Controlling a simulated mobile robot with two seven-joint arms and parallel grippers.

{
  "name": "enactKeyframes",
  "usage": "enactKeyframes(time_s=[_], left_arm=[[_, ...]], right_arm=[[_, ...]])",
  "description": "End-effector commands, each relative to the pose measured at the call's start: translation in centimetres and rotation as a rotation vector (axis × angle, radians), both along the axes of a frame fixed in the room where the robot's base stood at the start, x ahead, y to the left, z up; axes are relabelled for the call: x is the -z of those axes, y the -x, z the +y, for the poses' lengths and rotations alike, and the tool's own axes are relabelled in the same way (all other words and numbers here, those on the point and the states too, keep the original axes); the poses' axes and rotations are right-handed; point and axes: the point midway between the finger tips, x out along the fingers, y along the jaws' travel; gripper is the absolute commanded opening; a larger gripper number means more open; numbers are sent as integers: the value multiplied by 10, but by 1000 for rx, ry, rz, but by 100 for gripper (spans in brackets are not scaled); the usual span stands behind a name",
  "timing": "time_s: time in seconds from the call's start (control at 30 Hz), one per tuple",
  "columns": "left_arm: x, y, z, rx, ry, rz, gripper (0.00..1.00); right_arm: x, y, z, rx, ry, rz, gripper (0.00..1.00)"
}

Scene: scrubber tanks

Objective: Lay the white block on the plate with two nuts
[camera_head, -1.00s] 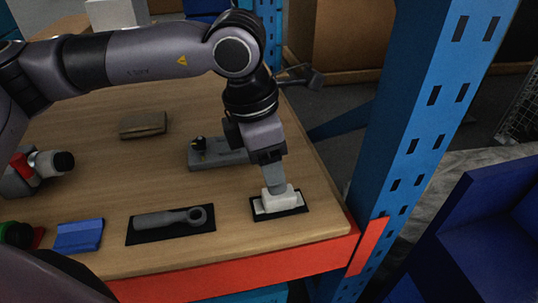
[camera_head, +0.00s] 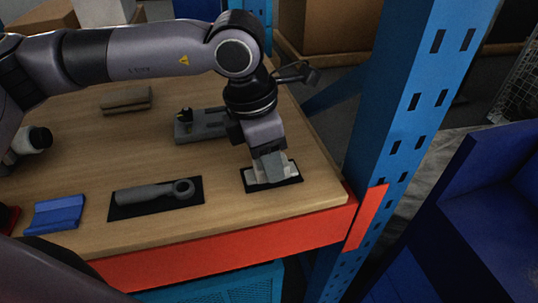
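The white block (camera_head: 284,173) lies on a black mat (camera_head: 259,187) near the table's front right corner. My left gripper (camera_head: 268,170) is down at the block, pointing downward, with its fingertips overlapping it. The fingers and block partly hide each other, so I cannot tell whether the fingers are closed on it. A grey plate (camera_head: 204,131) with a small dark upright part lies behind and left of the gripper, partly hidden by my arm; it may be the plate with nuts, but I cannot make out two nuts. My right gripper is not in view.
A grey wrench-like tool (camera_head: 150,193) lies on another black mat. A blue block (camera_head: 57,214) is left of it, and a brown block (camera_head: 126,100) lies farther back. A blue rack post (camera_head: 405,120) stands close to the table's right edge. Open wood lies between these.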

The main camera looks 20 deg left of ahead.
Motion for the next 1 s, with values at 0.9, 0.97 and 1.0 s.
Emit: enactKeyframes(time_s=[0.9,0.97,1.0], left_arm=[[-47,0,0,0,1,-2,6],[-52,0,0,0,1,-2,6],[-55,0,0,0,2,-1,6]], right_arm=[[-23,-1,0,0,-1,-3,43],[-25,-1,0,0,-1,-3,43],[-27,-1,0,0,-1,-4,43]])
